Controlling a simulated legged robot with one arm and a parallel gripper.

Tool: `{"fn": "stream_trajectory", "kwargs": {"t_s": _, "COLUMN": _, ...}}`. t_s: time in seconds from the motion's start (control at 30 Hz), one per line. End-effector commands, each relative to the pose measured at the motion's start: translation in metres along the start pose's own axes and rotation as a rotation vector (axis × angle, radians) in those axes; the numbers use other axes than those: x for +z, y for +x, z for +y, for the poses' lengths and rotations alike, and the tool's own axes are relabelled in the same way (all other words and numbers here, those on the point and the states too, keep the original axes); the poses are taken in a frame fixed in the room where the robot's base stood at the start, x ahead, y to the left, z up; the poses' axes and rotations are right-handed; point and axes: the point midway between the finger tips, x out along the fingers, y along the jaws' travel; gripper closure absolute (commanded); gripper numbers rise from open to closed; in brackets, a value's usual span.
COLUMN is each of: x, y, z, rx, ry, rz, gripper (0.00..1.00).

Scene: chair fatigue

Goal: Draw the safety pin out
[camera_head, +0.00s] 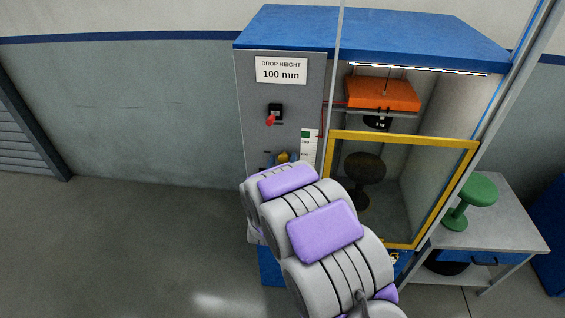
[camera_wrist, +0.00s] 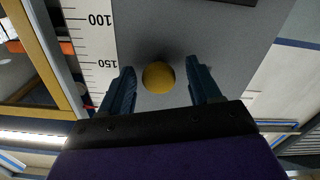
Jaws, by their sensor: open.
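A round yellow knob (camera_wrist: 158,77) sits against the grey front panel (camera_wrist: 175,35) in the wrist view. It may be the head of the safety pin; no shaft shows. My gripper (camera_wrist: 162,72) is open, with one dark blue finger on each side of the knob and visible gaps between. In the head view the knob (camera_head: 283,156) shows just past the end of my arm, low on the panel, partly hidden by my gripper.
A red lever (camera_head: 271,120) on a black mount is higher on the panel. A white scale (camera_head: 309,143) runs beside the knob. The yellow-framed guard (camera_head: 402,139) stands to the right, with a dark stool (camera_head: 364,168) behind it. A green stool (camera_head: 469,199) stands on a side table.

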Motion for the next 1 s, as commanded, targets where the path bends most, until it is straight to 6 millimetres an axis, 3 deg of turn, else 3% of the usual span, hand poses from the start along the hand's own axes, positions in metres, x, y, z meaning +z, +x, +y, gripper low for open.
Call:
{"fn": "stream_trajectory", "kwargs": {"t_s": 0.23, "x": -0.0002, "y": 0.0004, "z": 0.0001, "rx": 0.0, "ry": 0.0, "rz": 0.0, "gripper": 0.38}}
{"fn": "stream_trajectory", "kwargs": {"t_s": 0.87, "x": -0.0003, "y": 0.0002, "z": -0.0011, "rx": -0.001, "ry": -0.001, "rz": 0.001, "gripper": 0.99}}
{"fn": "stream_trajectory", "kwargs": {"t_s": 1.0, "x": -0.0002, "y": 0.0002, "z": -0.0016, "rx": -0.002, "ry": -0.001, "rz": 0.001, "gripper": 1.0}}
